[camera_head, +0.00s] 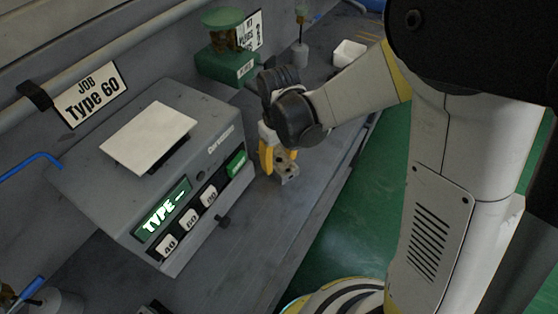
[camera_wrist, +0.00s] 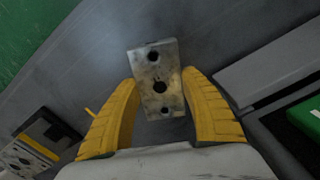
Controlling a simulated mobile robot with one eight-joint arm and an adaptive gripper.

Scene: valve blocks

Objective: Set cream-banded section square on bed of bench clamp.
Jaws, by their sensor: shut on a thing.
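A worn grey metal block (camera_wrist: 157,65) with several round holes in its face sits between my gripper's yellow fingers in the wrist view. My gripper (camera_wrist: 160,80) is shut on it. The block (camera_head: 288,172) also shows in the head view, low over the bench, beside and below the yellow fingers (camera_head: 267,156). I see no cream band on the faces in view, so I cannot tell if it is the cream-banded section. I cannot make out the bench clamp for certain. A dark fixture with a yellow stripe (camera_wrist: 42,139) is cut off at the wrist view's lower left.
A grey machine (camera_head: 195,150) with a lit "TYPE" display (camera_head: 162,213) and number buttons stands left of my gripper. A green box (camera_head: 225,66) and a white tray (camera_head: 349,53) are farther back. The grey bench (camera_head: 262,225) is bare in front of the gripper.

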